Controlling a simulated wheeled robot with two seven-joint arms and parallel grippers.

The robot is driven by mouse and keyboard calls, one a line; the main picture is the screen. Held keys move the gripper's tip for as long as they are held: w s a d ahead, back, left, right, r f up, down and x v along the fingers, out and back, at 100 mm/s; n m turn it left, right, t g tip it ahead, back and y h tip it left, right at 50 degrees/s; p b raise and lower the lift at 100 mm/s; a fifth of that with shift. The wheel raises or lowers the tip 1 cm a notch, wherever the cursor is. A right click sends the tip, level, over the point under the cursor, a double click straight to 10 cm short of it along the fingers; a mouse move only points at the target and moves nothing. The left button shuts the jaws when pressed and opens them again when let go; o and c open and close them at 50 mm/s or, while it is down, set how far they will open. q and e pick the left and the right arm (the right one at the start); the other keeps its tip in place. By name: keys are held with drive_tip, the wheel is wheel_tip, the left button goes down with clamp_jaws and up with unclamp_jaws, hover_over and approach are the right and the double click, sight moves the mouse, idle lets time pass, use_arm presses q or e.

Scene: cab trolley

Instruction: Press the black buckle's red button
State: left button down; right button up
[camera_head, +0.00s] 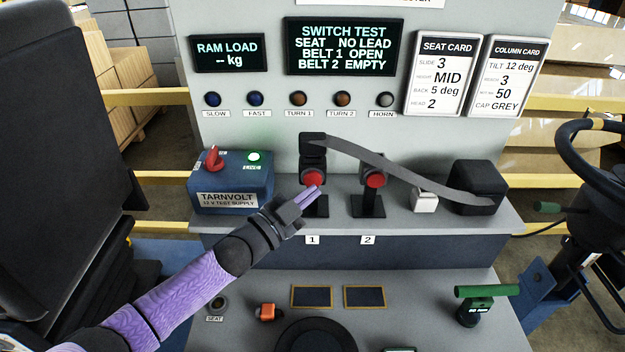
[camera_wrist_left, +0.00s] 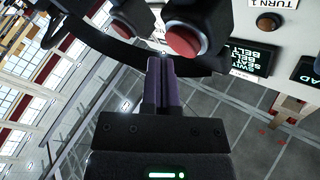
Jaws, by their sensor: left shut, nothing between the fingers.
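A black buckle (camera_head: 311,160) with a round red button (camera_head: 314,178) stands on the bench post marked 1. A black piece with a grey strap (camera_head: 385,162) sits at its top. A similar dark buckle with a red button (camera_head: 375,180) stands on post 2. My left gripper (camera_head: 314,193) is shut and empty, its purple fingertips just below and in front of the button at post 1. In the left wrist view the shut fingers (camera_wrist_left: 163,62) point near that red button (camera_wrist_left: 183,41), with a small apparent gap. The second red button (camera_wrist_left: 121,28) is left of it.
The screen (camera_head: 339,46) reads BELT 1 OPEN, BELT 2 EMPTY. A blue supply box (camera_head: 232,198) with a red knob and lit green lamp stands left. A small white block (camera_head: 424,202) and black strap housing (camera_head: 475,186) stand right. A steering wheel (camera_head: 567,150) is far right.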

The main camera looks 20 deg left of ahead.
use_arm(q)
drive_tip(key=shift+w, duration=0.1)
use_arm(e)
drive_tip(key=shift+f, duration=0.1)
idle(0.5)
use_arm(q)
drive_tip(key=shift+w+a+b, duration=0.1)
drive_tip(key=shift+w+b, duration=0.1)
drive_tip(key=shift+b, duration=0.1)
use_arm(e)
drive_tip(key=shift+s+f, duration=0.1)
drive_tip(key=shift+f, duration=0.1)
